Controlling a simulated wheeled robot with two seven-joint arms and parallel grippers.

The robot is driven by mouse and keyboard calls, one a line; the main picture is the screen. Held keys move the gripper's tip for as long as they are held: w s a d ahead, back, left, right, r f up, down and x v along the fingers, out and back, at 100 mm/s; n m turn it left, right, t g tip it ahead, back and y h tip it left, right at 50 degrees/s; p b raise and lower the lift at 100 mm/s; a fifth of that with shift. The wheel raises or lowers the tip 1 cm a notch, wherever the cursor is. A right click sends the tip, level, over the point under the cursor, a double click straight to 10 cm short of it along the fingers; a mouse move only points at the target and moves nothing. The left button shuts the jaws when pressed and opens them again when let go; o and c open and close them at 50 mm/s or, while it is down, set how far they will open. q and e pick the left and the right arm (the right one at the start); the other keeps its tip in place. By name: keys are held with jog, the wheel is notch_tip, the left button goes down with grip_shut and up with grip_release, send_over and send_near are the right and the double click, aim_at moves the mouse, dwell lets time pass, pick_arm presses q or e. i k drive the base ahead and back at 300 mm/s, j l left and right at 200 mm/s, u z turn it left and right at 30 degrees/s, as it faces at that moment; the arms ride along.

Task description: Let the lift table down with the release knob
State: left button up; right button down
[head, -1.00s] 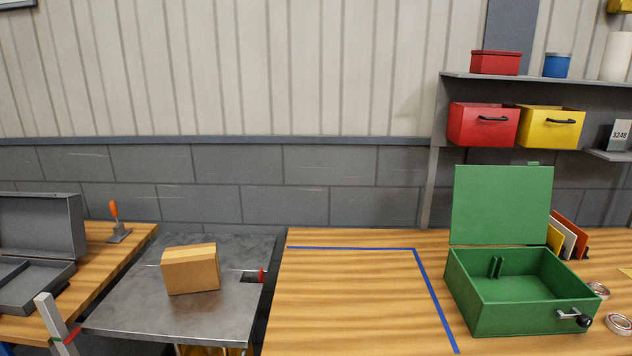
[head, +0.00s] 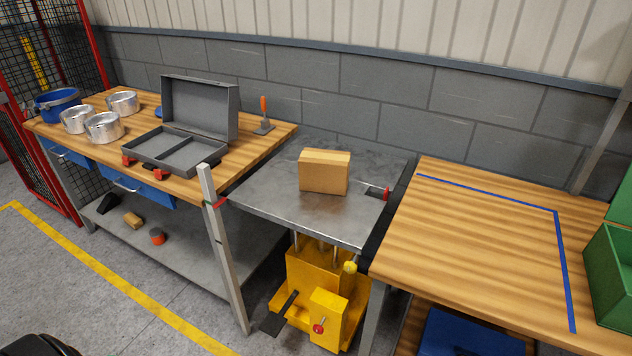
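The lift table has a grey metal top (head: 275,195) between two wooden benches, roughly level with them. Its yellow base (head: 310,272) stands on the floor below. A red round knob (head: 318,325) is on the front of a yellow box at the base. A smaller yellow knob (head: 350,267) is higher on the right; I cannot tell which is the release knob. A black pedal (head: 278,315) sticks out at the lower left. Neither of my grippers is in view.
A grey post (head: 225,255) with a red band stands at the top's front left corner. The left bench (head: 262,150) holds an open grey case (head: 200,110) and several pots. The right bench (head: 470,235) has blue tape and a green box (head: 612,275). Floor in front is clear.

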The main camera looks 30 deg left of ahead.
aim_at(318, 329)
jog(key=u, duration=0.8)
